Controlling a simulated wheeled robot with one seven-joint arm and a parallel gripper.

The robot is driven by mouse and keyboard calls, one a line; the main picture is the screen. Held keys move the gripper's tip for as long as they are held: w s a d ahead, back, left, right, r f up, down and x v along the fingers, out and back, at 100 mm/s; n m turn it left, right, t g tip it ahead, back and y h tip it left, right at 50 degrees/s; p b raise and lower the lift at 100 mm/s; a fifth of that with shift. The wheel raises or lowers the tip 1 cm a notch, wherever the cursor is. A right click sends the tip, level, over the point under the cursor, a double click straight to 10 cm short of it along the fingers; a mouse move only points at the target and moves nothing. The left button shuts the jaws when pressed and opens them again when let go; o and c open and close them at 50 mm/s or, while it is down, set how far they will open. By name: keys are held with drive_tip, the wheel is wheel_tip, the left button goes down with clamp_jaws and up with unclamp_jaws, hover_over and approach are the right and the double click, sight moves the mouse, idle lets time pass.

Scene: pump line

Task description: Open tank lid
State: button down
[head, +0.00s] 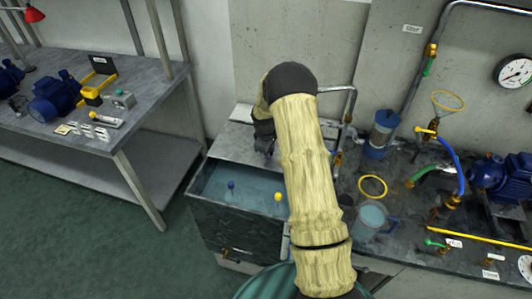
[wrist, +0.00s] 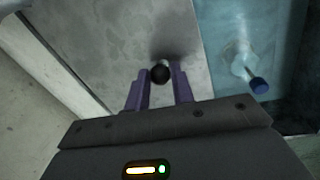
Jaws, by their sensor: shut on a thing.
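The tank (head: 237,228) is a dark box of water at the middle of the head view, its front part uncovered. Its grey lid (head: 228,145) lies flat over the back part; it fills the middle of the wrist view (wrist: 100,45). A round black knob (wrist: 160,73) stands on the lid. My gripper (wrist: 160,88) has its two purple fingers shut on this knob, one on each side. In the head view my gripper (head: 264,146) is over the lid, partly hidden by my arm, and the knob is hidden.
A blue-topped float (head: 231,185) and a yellow one (head: 277,197) are in the water. To the right stand a clear jug (head: 371,218), a yellow ring (head: 373,187), a blue-capped filter (head: 380,135) and pipes. A wall is behind. A workbench (head: 125,145) is at left, with open floor between.

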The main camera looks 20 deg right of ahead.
drive_tip(key=shift+a, duration=0.15)
drive_tip(key=c, duration=1.2)
unclamp_jaws()
drive_tip(key=shift+s+d, duration=0.1)
drive_tip(key=shift+d, duration=0.1)
drive_tip(key=shift+r, duration=0.1)
wheel_tip(320, 180, up, 17)
drive_tip(key=s+a+b, duration=0.1)
drive_tip(key=s+a, duration=0.1)
drive_tip(key=shift+a, duration=0.2)
drive_tip(key=shift+s, duration=0.2)
